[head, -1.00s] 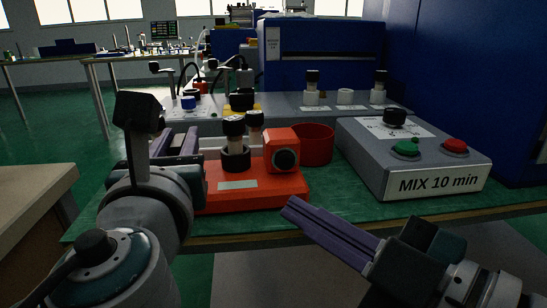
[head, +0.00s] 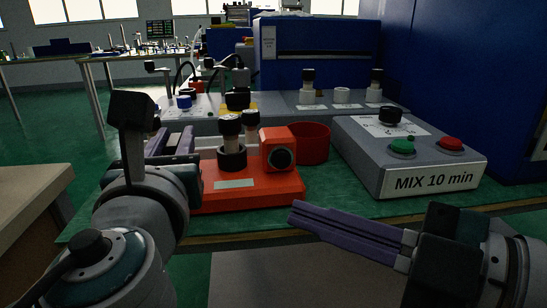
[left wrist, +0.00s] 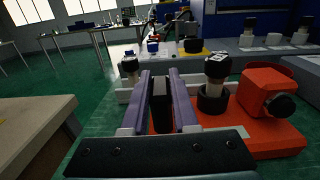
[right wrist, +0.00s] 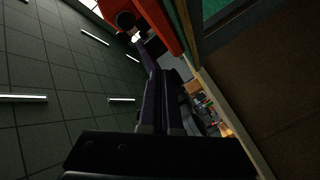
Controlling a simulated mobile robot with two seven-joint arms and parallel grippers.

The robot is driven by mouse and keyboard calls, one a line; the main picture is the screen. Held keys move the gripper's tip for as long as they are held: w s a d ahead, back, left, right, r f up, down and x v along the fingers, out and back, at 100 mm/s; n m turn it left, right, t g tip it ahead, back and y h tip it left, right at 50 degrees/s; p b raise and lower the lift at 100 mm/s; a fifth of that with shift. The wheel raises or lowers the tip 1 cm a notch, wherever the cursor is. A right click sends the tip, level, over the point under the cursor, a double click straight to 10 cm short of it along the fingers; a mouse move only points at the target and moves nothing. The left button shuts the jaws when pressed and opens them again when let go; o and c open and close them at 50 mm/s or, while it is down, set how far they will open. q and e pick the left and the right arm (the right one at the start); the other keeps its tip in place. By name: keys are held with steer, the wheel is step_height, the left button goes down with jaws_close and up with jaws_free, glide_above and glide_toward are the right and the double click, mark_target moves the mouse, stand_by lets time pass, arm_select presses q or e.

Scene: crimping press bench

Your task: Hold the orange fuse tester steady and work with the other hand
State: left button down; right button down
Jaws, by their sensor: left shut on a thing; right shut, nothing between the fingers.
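The orange fuse tester (head: 262,191) stands on the green bench mat, with a black socket and dark-capped posts on top and a round black knob on its raised block. My left gripper (head: 178,143) is at its left end. In the left wrist view my left gripper (left wrist: 161,88) is shut on a black upright part at the tester; the exact contact is partly hidden. My right gripper (head: 294,214) is shut and empty, in front of the tester's right front corner and apart from it. The tester (right wrist: 168,22) also shows at the top of the right wrist view.
A red cup (head: 312,143) stands behind the tester's right end. A grey box marked MIX 10 min (head: 420,165), with green and red buttons, stands to the right. A grey panel with posts (head: 325,116) lies behind. The mat in front of the grey box is clear.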

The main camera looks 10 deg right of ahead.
arm_select(q)
steer(key=shift+f, duration=0.4)
arm_select(e)
steer(key=shift+w+a, duration=0.15)
steer(key=shift+w, duration=3.25)
steer(key=shift+w, duration=0.4)
steer(key=shift+w, duration=0.45)
steer(key=shift+s, duration=0.9)
steer(key=shift+s, duration=0.1)
steer(key=shift+s, duration=2.4)
